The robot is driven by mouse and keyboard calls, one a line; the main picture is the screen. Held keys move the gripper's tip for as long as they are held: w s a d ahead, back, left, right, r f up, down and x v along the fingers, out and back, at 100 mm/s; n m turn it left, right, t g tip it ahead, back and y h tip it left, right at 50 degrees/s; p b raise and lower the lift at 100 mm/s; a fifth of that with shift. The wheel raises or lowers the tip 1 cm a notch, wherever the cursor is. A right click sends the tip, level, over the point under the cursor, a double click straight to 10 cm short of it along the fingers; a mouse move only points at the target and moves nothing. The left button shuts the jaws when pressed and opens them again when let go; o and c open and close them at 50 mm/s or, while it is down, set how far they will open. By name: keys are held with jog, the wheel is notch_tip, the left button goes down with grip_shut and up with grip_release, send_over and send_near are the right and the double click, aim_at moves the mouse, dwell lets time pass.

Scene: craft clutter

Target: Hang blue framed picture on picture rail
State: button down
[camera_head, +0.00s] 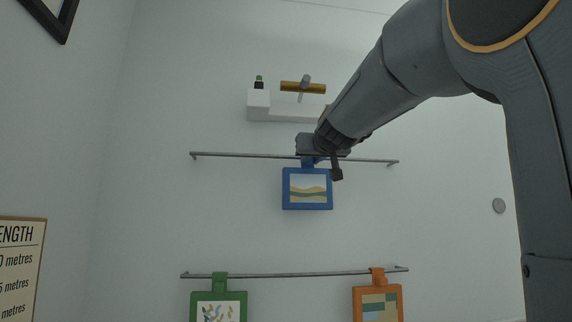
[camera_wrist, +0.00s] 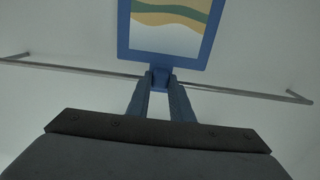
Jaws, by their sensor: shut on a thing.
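The blue framed picture (camera_head: 307,190) shows a wavy landscape and hangs upright below the upper picture rail (camera_head: 240,155). Its blue tab at the top is at the rail's height. My gripper (camera_head: 311,158) is shut on this tab, right at the rail. In the wrist view the blue framed picture (camera_wrist: 166,61) lies beyond my gripper (camera_wrist: 160,85), whose fingertips close on the tab. The rail (camera_wrist: 225,90) runs left and right of the tab there. Whether the tab's hook sits over the rail is hidden by my gripper.
A lower rail (camera_head: 300,274) carries a green framed picture (camera_head: 218,293) and an orange framed picture (camera_head: 378,290). Above the upper rail, a white shelf (camera_head: 258,106) holds a small dark bottle (camera_head: 259,84) and a hammer-like thing (camera_head: 303,87). The wall beside the blue picture is clear.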

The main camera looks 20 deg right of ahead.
dwell(0.3)
jog(key=c, duration=1.5)
grip_release()
jog(key=shift+f, duration=0.1)
jog(key=b+v, duration=0.5)
jog(key=b, duration=0.2)
jog(key=shift+s+a, duration=0.1)
jog(key=shift+a, duration=0.05)
jog(key=b, duration=0.3)
jog(key=shift+s+a, duration=0.1)
jog(key=shift+s, duration=0.1)
jog(key=b, duration=0.2)
jog(key=shift+s+b, duration=0.3)
jog(key=shift+b, duration=0.05)
